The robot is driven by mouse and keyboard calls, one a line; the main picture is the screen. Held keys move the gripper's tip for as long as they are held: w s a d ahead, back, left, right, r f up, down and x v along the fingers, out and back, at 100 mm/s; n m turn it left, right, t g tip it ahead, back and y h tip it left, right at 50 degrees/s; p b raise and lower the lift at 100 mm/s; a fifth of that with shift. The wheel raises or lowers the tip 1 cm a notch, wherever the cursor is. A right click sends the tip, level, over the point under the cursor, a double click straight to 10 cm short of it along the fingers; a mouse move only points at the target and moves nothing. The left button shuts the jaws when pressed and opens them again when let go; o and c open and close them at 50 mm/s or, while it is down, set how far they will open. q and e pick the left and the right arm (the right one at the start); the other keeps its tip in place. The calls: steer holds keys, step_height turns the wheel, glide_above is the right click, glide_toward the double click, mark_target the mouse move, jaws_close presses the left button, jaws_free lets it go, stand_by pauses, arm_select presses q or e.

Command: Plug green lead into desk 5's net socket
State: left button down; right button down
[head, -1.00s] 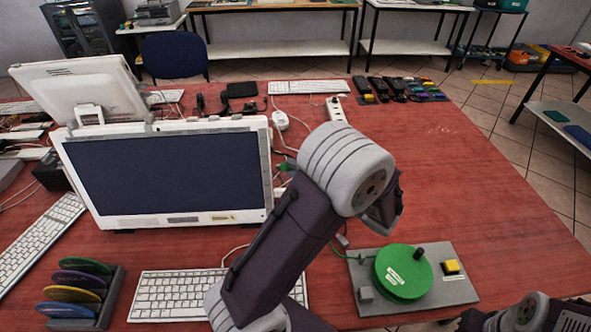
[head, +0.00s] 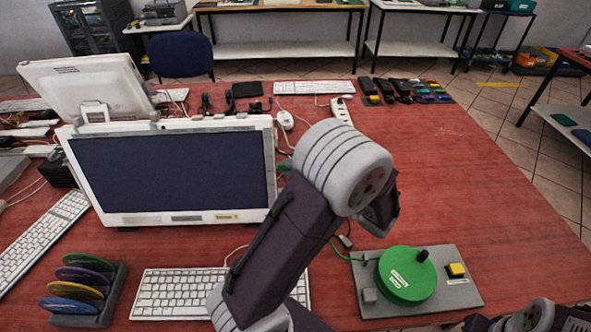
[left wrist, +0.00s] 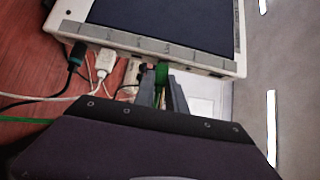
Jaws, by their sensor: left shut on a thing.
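My left gripper (left wrist: 163,88) is shut on the green plug (left wrist: 161,73), at the edge of the monitor in the left wrist view. In the head view my arm hides most of this gripper, and a bit of the green plug (head: 285,165) shows just right of the white monitor (head: 266,190). I cannot tell whether the plug is inside a socket. The green lead (head: 343,256) runs from the green reel (head: 406,276); it also shows at lower left in the left wrist view (left wrist: 25,119).
A white plug (left wrist: 103,66) and a dark plug (left wrist: 75,57) sit beside the green one along the monitor's edge. A power strip (head: 341,110) and a white mouse (head: 285,119) lie behind. A keyboard (head: 180,293) lies in front. The red table is clear at right.

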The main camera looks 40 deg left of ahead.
arm_select(q)
steer(key=shift+s+a, duration=0.15)
steer(key=shift+a, duration=0.05)
steer(key=c, duration=1.3)
jaws_free()
steer(key=v, duration=0.9)
steer(key=shift+s, duration=0.1)
